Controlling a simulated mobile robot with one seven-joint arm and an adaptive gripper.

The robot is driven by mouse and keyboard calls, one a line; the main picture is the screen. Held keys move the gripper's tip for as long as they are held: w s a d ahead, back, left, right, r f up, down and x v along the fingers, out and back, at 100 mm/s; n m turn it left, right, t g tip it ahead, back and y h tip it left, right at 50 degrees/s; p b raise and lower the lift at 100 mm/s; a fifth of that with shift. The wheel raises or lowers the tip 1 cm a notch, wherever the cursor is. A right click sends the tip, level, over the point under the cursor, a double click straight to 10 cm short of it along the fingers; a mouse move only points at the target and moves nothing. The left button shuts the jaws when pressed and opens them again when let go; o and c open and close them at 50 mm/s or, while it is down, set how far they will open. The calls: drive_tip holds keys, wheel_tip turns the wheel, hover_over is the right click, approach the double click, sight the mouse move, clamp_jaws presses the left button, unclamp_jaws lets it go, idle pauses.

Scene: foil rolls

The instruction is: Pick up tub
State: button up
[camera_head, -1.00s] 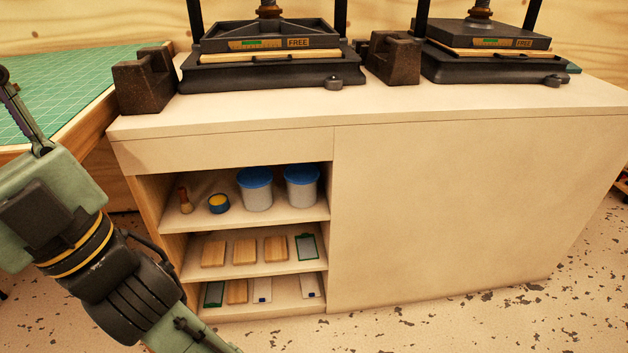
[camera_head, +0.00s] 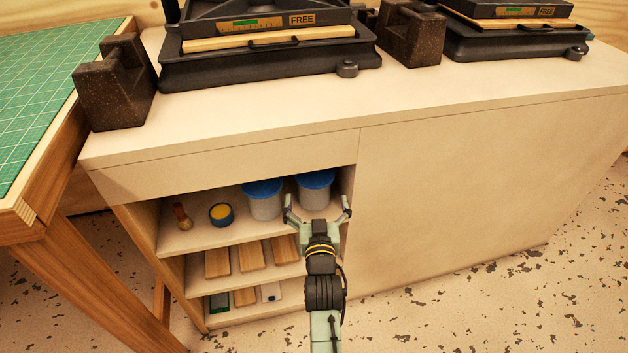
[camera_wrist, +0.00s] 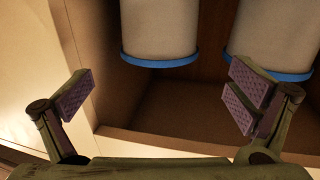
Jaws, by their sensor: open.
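Two pale tubs with blue lids stand side by side on the cabinet's top shelf: a left tub (camera_head: 265,205) and a right tub (camera_head: 315,194). My gripper (camera_head: 318,207) is open and empty in front of the shelf opening, nearest the right tub, whose lower part it partly hides. In the wrist view, which looks upside down, my open gripper (camera_wrist: 165,95) has a finger at each side. One tub (camera_wrist: 158,28) shows between the fingers, further in and apart from them; another tub (camera_wrist: 275,35) shows at the right. Their lid rims point downward there.
Wooden blocks (camera_head: 250,256) lie on the shelf below. The cabinet side wall is close to my gripper. Presses (camera_head: 265,55) and dark weights (camera_head: 115,85) stand on top.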

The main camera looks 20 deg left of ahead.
sight(316, 188)
drive_tip(key=x, duration=0.4)
drive_tip(key=shift+w+r+p, duration=0.1)
drive_tip(key=shift+w+p, duration=0.05)
drive_tip(key=shift+p, duration=0.15)
drive_tip(key=shift+f+p+x, duration=0.2)
drive_tip(key=shift+p+x, duration=0.15)
drive_tip(key=shift+x, duration=1)
drive_tip(key=shift+f+p+x, duration=0.2)
drive_tip(key=shift+p+x, duration=0.1)
drive_tip(key=shift+x, duration=1.1)
drive_tip(key=shift+c, duration=0.4)
drive_tip(key=c, duration=1)
drive_tip(key=shift+r, duration=0.15)
drive_tip(key=shift+c, duration=0.2)
